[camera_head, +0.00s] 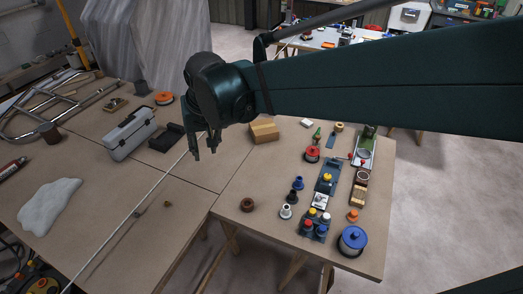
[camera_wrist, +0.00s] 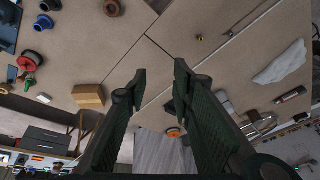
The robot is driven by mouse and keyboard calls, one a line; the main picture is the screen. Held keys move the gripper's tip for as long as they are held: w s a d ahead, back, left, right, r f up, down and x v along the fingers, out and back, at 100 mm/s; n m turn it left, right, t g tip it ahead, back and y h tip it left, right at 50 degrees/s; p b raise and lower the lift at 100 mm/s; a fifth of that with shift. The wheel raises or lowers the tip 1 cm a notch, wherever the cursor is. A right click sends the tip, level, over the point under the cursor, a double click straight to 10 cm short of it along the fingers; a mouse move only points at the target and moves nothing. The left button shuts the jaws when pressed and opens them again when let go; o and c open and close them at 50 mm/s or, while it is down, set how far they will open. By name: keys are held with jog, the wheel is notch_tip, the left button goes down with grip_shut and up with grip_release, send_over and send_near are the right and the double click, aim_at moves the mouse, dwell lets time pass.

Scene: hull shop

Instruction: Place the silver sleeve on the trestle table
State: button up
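The silver sleeve (camera_head: 286,211) is a small flanged piece standing upright on the brown board-topped trestle table (camera_head: 262,245), in front of a black sleeve and a blue sleeve. I cannot pick it out in the wrist view. My gripper (camera_head: 203,152) is open and empty, held above the table well to the left of and behind the sleeve. In the wrist view its two fingers (camera_wrist: 160,72) stand apart with only tabletop between them.
A brown ring (camera_head: 247,204) lies left of the sleeve. Red, blue and yellow-topped parts (camera_head: 313,228) crowd its right; a blue-lidded pot (camera_head: 352,240) is at the front. A wooden block (camera_head: 264,130) and grey toolbox (camera_head: 131,134) stand farther back. Bare tabletop lies around the brown ring.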

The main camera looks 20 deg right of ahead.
jog(key=s+d+t+h, duration=0.1)
jog(key=s+d+t, duration=0.2)
jog(key=s+d, duration=1.3)
jog(key=shift+s+f+n, duration=0.3)
jog(key=shift+s+f, duration=0.05)
jog(key=shift+s, duration=0.4)
